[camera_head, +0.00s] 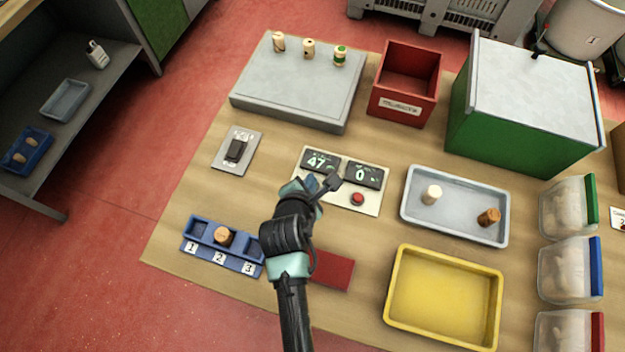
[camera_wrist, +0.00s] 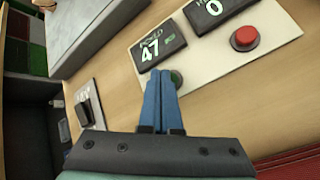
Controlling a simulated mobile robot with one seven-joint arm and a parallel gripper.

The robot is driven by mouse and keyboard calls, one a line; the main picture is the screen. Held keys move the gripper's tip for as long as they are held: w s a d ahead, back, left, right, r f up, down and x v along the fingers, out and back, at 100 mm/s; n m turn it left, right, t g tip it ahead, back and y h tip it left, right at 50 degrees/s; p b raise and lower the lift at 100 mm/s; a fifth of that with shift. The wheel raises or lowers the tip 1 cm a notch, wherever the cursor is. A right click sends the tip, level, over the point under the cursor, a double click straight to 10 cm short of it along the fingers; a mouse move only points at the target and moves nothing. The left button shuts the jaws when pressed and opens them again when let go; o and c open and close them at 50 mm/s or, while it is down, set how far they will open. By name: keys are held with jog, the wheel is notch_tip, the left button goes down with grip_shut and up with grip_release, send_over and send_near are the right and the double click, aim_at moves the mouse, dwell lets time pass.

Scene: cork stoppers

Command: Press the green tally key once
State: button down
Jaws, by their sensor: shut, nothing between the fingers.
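The tally panel (camera_head: 371,208) is a pale plate with two dark displays. The left display (camera_head: 320,161) reads 47 and the right display (camera_head: 363,174) reads 0. The green tally key (camera_wrist: 177,77) shows in the wrist view below the 47 display, partly hidden by my fingertips; in the head view my gripper hides it. My gripper (camera_wrist: 160,73) is shut and empty, its blue fingertips right at the green key. I cannot tell whether they touch it. The red key (camera_head: 357,199) sits below the 0 display and is clear of my gripper.
A dark rocker switch (camera_head: 236,149) is left of the panel. A blue numbered rack (camera_head: 199,227) holding a cork stands lower left. A grey tray (camera_head: 459,225) with two stoppers and a yellow tray (camera_head: 443,336) lie to the right. A grey slab (camera_head: 300,85) lies behind.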

jog(key=shift+f, duration=0.25)
dwell(0.4)
jog(key=shift+r+p, duration=0.9)
jog(key=shift+p, duration=0.1)
notch_tip(320, 180, up, 5)
jog(key=p, duration=0.5)
jog(key=shift+p, duration=0.3)
